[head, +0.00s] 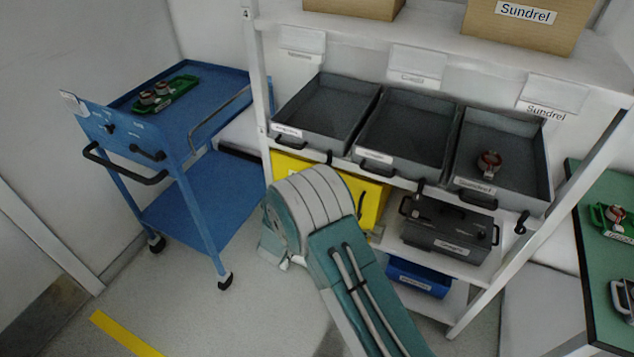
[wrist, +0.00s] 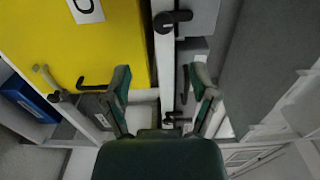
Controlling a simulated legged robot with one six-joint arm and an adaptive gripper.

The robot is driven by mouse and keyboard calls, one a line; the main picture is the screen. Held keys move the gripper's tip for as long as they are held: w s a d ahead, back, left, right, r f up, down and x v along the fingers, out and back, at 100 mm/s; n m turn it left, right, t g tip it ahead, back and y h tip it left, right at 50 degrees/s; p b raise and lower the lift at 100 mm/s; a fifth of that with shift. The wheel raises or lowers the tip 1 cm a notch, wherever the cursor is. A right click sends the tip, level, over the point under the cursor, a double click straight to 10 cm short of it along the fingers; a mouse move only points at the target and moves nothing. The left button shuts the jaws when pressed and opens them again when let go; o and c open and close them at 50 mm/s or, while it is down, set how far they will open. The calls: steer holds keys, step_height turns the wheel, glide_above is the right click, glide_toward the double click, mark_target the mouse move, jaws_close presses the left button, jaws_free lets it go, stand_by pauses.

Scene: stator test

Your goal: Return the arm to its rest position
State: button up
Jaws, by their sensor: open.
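My gripper (wrist: 162,98) shows in the wrist view with its two fingers spread apart and nothing between them. It faces the shelf rack, with a white rack post and dark handles beyond the fingers. In the head view my arm reaches up from the lower right and bends at a teal and grey joint in front of the rack. The gripper itself is hidden in the head view. A yellow case (head: 371,204) is behind the arm there, and it also fills the upper left of the wrist view (wrist: 70,45).
The rack holds grey trays; the right tray (head: 531,181) contains a small stator part (head: 489,163). A dark case (head: 450,228) and a blue bin (head: 418,278) sit below. A blue cart (head: 205,190) stands left, a green table (head: 600,290) right. Floor between cart and arm is clear.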

steer(key=shift+s+a, duration=0.15)
steer(key=shift+s, duration=0.3)
steer(key=w+d+r+n+g+y, duration=0.1)
steer(key=d+r+n+y, duration=0.2)
steer(key=r, duration=0.5)
steer(key=d+r+n+g+y, duration=0.2)
steer(key=r+n+y, duration=0.25)
steer(key=r, duration=0.45)
steer(key=s+d+r+n+g, duration=0.1)
steer(key=s+d+r+n, duration=0.2)
steer(key=s+r+n, duration=0.15)
steer(key=s+d+r+n+g, duration=0.1)
steer(key=s+d, duration=0.4)
steer(key=s, duration=0.5)
steer(key=s+d+r+n+g+h, duration=0.1)
steer(key=s+d+n+g, duration=0.3)
steer(key=s, duration=0.6)
steer(key=s+d+r+n+g, duration=0.1)
steer(key=s+d+n, duration=0.4)
steer(key=s, duration=0.5)
steer(key=shift+s+d+r+g, duration=0.15)
steer(key=shift+s+d+g, duration=0.15)
steer(key=shift+d+g, duration=0.5)
